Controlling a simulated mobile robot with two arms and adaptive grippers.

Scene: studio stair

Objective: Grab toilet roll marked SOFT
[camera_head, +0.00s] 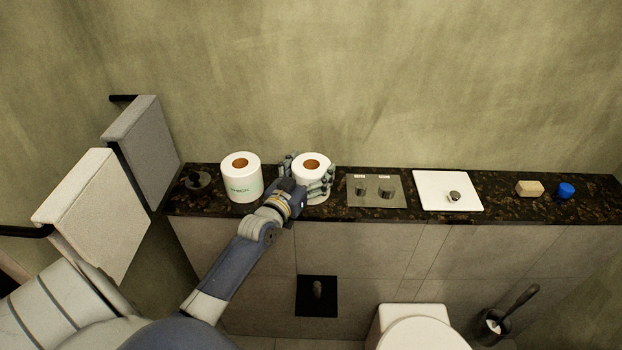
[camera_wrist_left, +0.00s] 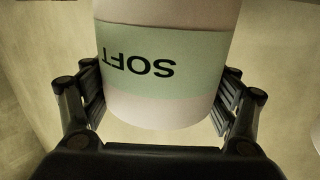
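The toilet roll marked SOFT (camera_head: 311,172) is white with a brown core and stands upright at the shelf's left part. In the left wrist view the roll (camera_wrist_left: 165,75) fills the top middle, its pale green band reading SOFT upside down. My left gripper (camera_head: 307,180) reaches it from the front, with one finger on each side. In the left wrist view the finger pads of my left gripper (camera_wrist_left: 160,100) lie against both sides of the roll, so it looks shut on it. Whether the roll's base touches the shelf is hidden. My right gripper is not in view.
A second roll, marked THICK (camera_head: 241,180), stands close on the left on the dark stone shelf (camera_head: 230,209). A metal switch plate (camera_head: 376,191), a white panel (camera_head: 447,191), soap (camera_head: 530,188) and a blue item (camera_head: 565,191) lie to the right. Towels (camera_head: 145,150) hang at left.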

